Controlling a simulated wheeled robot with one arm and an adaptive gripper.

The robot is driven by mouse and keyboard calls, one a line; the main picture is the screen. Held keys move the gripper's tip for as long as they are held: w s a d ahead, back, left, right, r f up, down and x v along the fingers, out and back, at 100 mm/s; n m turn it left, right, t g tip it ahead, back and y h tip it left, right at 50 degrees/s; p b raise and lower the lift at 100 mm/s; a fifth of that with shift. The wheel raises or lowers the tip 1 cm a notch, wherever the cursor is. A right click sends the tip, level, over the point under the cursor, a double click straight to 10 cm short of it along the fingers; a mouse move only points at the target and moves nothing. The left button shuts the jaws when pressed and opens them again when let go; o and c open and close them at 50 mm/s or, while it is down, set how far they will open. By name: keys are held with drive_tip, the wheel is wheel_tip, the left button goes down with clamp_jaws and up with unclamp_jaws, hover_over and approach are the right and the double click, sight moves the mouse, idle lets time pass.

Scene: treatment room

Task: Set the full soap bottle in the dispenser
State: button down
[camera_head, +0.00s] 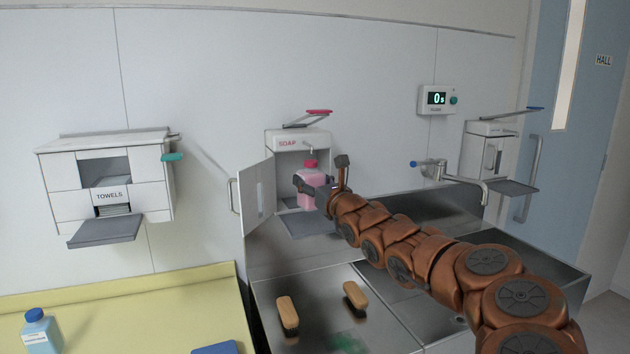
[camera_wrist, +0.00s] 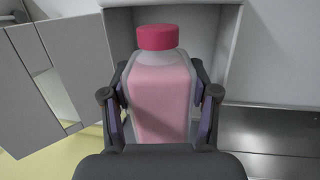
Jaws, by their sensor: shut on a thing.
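A pink soap bottle (camera_head: 308,186) with a red cap is at the opening of the white soap dispenser (camera_head: 287,143), whose label reads SOAP. My gripper (camera_head: 322,188) is shut on the bottle's sides. In the wrist view the bottle (camera_wrist: 160,100) stands upright between the two fingers (camera_wrist: 160,112), with the open compartment (camera_wrist: 192,20) behind it. The dispenser door (camera_head: 258,193) hangs open to the left and also shows in the wrist view (camera_wrist: 75,70). I cannot tell whether the bottle's base touches the compartment floor.
A grey drip tray (camera_head: 309,224) juts out below the dispenser. Two brushes (camera_head: 287,314) (camera_head: 355,298) lie on the steel counter. A towel box (camera_head: 105,180) is on the wall at left. A blue bottle (camera_head: 41,331) stands on the yellow surface. A tap (camera_head: 450,174) and a second dispenser (camera_head: 487,152) are at right.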

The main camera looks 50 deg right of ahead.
drive_tip(key=shift+p+x, duration=0.45)
drive_tip(key=shift+x, duration=0.4)
drive_tip(key=shift+w+d+p, duration=0.6)
drive_tip(key=shift+w+p, duration=0.2)
drive_tip(key=shift+w, duration=0.1)
drive_tip(key=shift+w+d+p, duration=0.6)
drive_tip(key=shift+w+p, duration=0.15)
drive_tip(key=shift+w, duration=0.1)
drive_tip(key=shift+w+d+f+p, duration=0.15)
drive_tip(key=shift+w+d+p, duration=0.2)
drive_tip(key=shift+w+p, duration=0.3)
drive_tip(key=shift+d+f+p+x, duration=0.1)
drive_tip(key=shift+p+x, duration=0.55)
drive_tip(key=shift+x, duration=0.1)
drive_tip(key=shift+d+f+p+x, duration=0.15)
drive_tip(key=shift+p+x, duration=0.5)
drive_tip(key=shift+x, duration=0.15)
drive_tip(key=shift+s+f+b, duration=0.1)
drive_tip(key=shift+f+b, duration=0.7)
drive_tip(key=shift+b, duration=0.2)
drive_tip(key=shift+s+a+b, duration=0.1)
drive_tip(key=shift+b, duration=0.4)
drive_tip(key=shift+f, duration=0.2)
drive_tip(key=shift+c, duration=1.1)
unclamp_jaws()
